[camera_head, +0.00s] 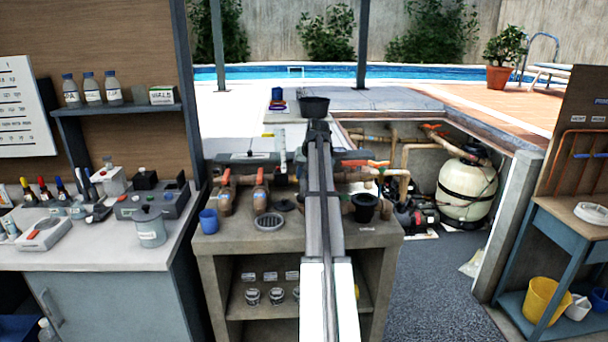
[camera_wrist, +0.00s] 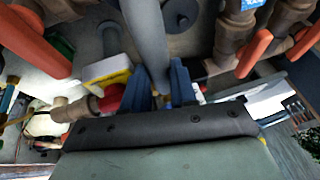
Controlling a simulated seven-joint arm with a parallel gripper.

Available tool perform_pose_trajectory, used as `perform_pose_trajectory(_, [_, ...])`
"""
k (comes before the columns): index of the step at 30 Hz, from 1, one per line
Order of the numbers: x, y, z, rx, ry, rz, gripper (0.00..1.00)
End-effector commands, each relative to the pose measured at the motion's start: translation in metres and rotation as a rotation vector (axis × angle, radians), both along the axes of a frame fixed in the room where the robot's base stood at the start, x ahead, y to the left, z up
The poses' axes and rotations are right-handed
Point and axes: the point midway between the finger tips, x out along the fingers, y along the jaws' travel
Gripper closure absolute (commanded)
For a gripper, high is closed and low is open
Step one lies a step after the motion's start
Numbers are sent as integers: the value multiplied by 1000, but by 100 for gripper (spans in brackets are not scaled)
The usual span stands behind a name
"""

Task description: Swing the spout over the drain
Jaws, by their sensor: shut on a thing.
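In the wrist view, my gripper (camera_wrist: 166,88) has its two blue fingers closed on a grey pipe, the spout (camera_wrist: 148,35), which runs up to the top edge. In the head view my arm covers the gripper and most of what it holds. The drain, a round grate (camera_head: 268,222), is set in the grey bench top (camera_head: 230,240) at the front, left of my arm. I cannot make out the drain in the wrist view.
Orange-handled valves (camera_head: 260,190) stand behind the drain, with a blue cup (camera_head: 209,221) to its left. A black pot (camera_head: 364,206) sits right of my arm. A dark disc (camera_head: 284,205) lies behind the drain.

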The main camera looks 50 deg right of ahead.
Motion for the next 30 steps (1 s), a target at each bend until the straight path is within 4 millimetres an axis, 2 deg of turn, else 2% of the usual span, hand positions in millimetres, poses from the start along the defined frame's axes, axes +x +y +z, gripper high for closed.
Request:
perform_pose_trajectory(11, [8,7,1,1,-1,163,100])
perform_pose_trajectory(30, [23,45,1,1,-1,760,100])
